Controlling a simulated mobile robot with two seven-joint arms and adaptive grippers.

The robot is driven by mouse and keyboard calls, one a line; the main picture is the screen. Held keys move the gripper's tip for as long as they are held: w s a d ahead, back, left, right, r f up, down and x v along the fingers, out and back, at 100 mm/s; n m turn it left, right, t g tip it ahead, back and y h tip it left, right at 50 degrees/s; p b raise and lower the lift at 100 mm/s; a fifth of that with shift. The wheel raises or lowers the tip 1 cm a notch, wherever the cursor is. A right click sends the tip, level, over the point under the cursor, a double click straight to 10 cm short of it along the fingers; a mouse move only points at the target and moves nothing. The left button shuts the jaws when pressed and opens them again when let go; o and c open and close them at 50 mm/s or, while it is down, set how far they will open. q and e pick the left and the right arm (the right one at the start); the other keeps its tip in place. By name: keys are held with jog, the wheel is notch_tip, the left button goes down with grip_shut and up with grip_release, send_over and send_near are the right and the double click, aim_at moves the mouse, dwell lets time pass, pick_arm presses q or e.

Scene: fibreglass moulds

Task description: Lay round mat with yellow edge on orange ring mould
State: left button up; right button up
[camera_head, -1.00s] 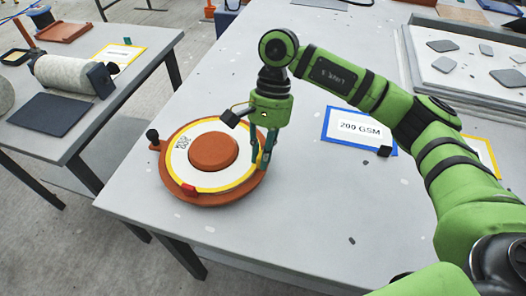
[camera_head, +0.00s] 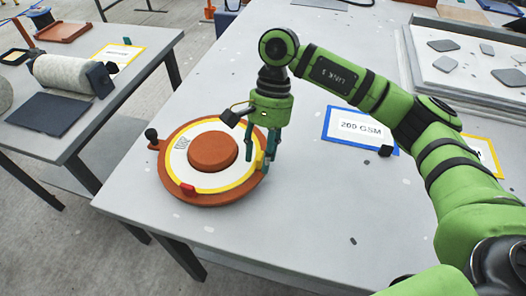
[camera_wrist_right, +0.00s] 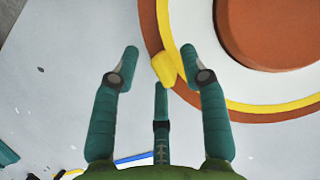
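The round white mat with a yellow edge (camera_head: 180,165) lies flat on the orange ring mould (camera_head: 208,200), around its raised orange centre (camera_head: 213,152). Both also show in the right wrist view, the mat (camera_wrist_right: 198,30) and the mould (camera_wrist_right: 150,25). A yellow tab (camera_wrist_right: 164,69) sticks out from the mat's edge. My right gripper (camera_head: 264,162) is at the right rim of the mould. In the wrist view its fingers (camera_wrist_right: 160,58) are spread, with the tab between them and gaps on both sides. My left gripper is not in view.
A blue-edged card reading "200 GSM" (camera_head: 360,128) lies right of the mould, with a small black block (camera_head: 385,151) at its corner. A tray with grey pieces (camera_head: 410,70) stands at the back right. The table's front centre is mostly clear.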

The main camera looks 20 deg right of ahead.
jog(key=v, duration=1.2)
dwell(0.4)
